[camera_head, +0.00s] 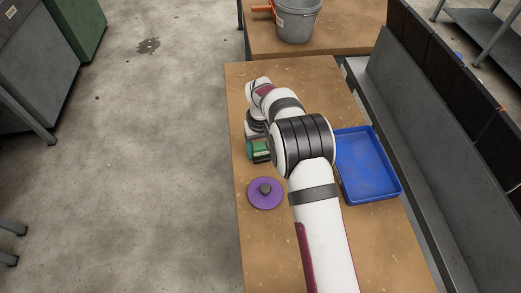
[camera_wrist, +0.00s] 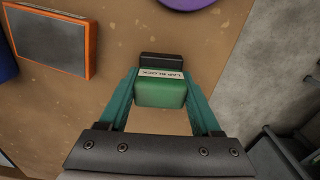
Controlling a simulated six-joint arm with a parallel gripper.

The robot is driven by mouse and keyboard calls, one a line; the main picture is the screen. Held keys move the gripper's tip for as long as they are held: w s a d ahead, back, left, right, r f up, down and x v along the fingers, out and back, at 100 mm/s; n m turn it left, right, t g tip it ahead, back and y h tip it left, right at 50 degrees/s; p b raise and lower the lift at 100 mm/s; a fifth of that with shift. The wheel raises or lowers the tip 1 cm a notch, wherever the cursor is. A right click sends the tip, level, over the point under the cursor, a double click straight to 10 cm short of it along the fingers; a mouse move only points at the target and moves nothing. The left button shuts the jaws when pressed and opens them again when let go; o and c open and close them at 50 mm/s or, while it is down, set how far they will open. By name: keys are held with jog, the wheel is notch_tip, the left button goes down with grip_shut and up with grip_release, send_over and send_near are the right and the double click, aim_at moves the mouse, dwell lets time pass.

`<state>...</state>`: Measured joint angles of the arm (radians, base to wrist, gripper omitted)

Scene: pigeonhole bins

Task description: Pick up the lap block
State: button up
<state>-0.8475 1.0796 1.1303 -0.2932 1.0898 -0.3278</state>
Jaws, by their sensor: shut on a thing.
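The lap block (camera_wrist: 160,92) shows in the wrist view as a green block with a pale label reading "LAP BLOCK" and a black part at its far end. My gripper (camera_wrist: 162,98) has its two teal fingers on either side of the block, shut on it. In the head view my gripper (camera_head: 258,150) is a small green patch beside my arm, near the table's left edge. The block and fingers are hard to separate there. I cannot tell whether the block touches the table.
A purple disc with a dark knob (camera_head: 265,192) lies close by on the table (camera_head: 265,240). A blue tray (camera_head: 399,190) is to the right of my arm. An orange-edged grey slab (camera_wrist: 50,40) shows in the wrist view. A bucket (camera_head: 298,22) stands on the far table.

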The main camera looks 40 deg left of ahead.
grip_shut()
jog(key=shift+r, duration=0.15)
